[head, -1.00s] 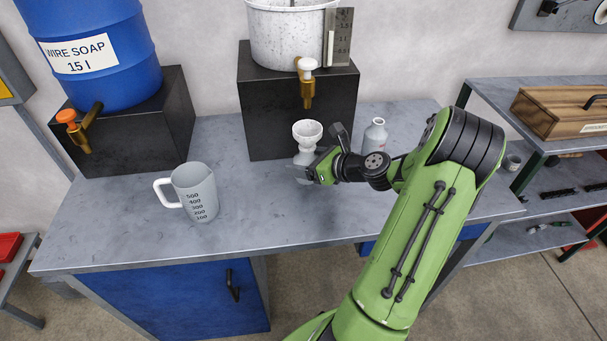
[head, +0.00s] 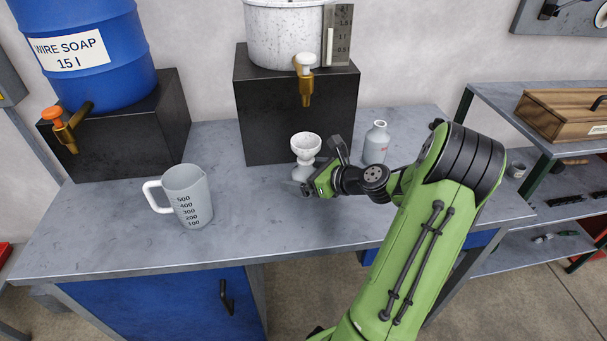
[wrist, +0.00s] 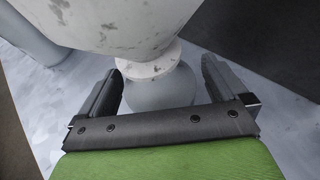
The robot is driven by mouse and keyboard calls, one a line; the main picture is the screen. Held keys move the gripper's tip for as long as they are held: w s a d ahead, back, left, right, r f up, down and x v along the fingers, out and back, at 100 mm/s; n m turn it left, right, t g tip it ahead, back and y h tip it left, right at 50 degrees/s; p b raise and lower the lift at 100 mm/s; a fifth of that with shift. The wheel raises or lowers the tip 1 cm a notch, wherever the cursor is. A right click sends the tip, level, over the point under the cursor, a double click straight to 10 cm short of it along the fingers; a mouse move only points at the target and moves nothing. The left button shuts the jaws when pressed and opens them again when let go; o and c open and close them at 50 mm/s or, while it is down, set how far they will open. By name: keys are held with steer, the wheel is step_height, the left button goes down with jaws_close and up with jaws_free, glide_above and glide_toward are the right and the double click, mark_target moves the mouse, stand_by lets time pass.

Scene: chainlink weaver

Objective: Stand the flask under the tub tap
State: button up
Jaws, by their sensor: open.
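A round grey flask (wrist: 165,88) stands on the bench with a white speckled funnel-shaped cup (head: 306,146) on top. It is in front of the black block, below and a little nearer than the tub's brass tap (head: 306,88), which has a white knob. The white speckled tub (head: 285,35) sits on the block. My gripper (head: 298,188) is low at the flask. In the wrist view, its open fingers (wrist: 160,85) stand on either side of the flask, which is partly hidden by the cup and gripper. I cannot tell whether they touch it.
A measuring jug (head: 187,196) stands to the left. A blue soap drum (head: 95,85) with an orange-knobbed tap sits on another block (head: 165,125). A grey bottle (head: 376,146) stands right of the flask, behind my arm. The bench front (head: 280,230) is clear.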

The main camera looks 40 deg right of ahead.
steer(key=shift+r, duration=0.1)
steer(key=p+v, duration=0.3)
steer(key=v, duration=0.8)
steer(key=shift+s+r+p, duration=0.3)
steer(key=shift+p, duration=0.05)
steer(key=shift+s, duration=0.2)
